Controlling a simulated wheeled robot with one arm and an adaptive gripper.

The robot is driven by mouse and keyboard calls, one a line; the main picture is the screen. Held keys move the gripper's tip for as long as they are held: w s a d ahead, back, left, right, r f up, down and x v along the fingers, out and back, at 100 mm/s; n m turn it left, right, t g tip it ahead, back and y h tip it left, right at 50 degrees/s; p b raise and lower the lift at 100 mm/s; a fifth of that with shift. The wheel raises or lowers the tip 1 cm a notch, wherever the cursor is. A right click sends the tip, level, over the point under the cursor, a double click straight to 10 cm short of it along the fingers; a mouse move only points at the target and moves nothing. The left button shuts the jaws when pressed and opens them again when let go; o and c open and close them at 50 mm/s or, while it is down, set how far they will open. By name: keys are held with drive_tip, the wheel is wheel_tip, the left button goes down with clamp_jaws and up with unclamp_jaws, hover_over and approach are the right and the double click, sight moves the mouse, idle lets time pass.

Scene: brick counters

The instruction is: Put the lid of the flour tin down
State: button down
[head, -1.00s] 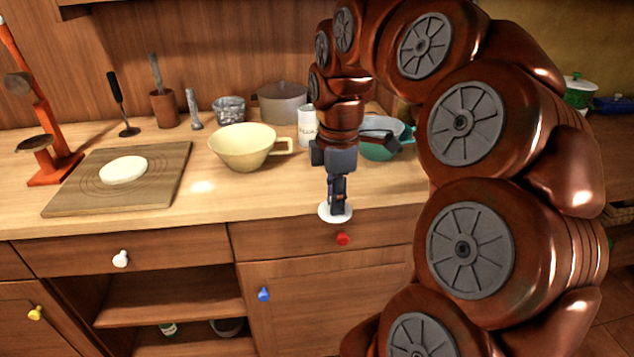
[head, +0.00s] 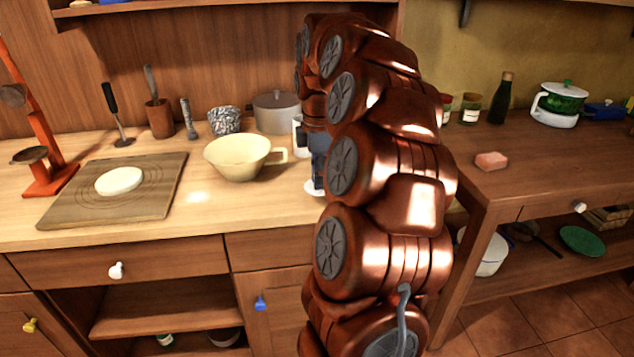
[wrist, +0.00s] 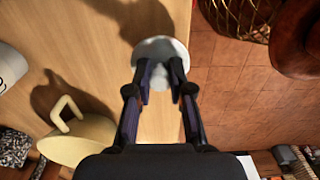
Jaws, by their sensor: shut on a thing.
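My gripper (wrist: 164,78) is shut on the white round lid (wrist: 160,47), holding it by its middle. In the wrist view the lid overlaps the front edge of the wooden counter, partly over the floor side. In the head view the lid (head: 312,188) shows at the counter's front edge, mostly hidden by my arm. I cannot tell whether it touches the wood. The white flour tin (head: 298,137) stands farther back on the counter, half hidden behind my arm. A white tin-like shape (wrist: 8,68) also shows at the left of the wrist view.
A cream bowl with a handle (head: 236,160) stands left of the lid. A grey pot (head: 277,112) is behind. A wooden board (head: 75,205) with a white round piece lies at left. The counter between board and bowl is clear. Another counter (head: 540,165) is at right.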

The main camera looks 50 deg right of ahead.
drive_tip(key=shift+w+d+f, duration=0.15)
drive_tip(key=shift+w+d, duration=0.5)
drive_tip(key=shift+w, duration=0.25)
drive_tip(key=shift+f, duration=1.7)
drive_tip(key=shift+f, duration=0.1)
drive_tip(key=c, duration=1)
unclamp_jaws()
drive_tip(key=shift+c, duration=0.2)
wheel_tip(320, 180, up, 12)
drive_tip(key=shift+a, duration=0.1)
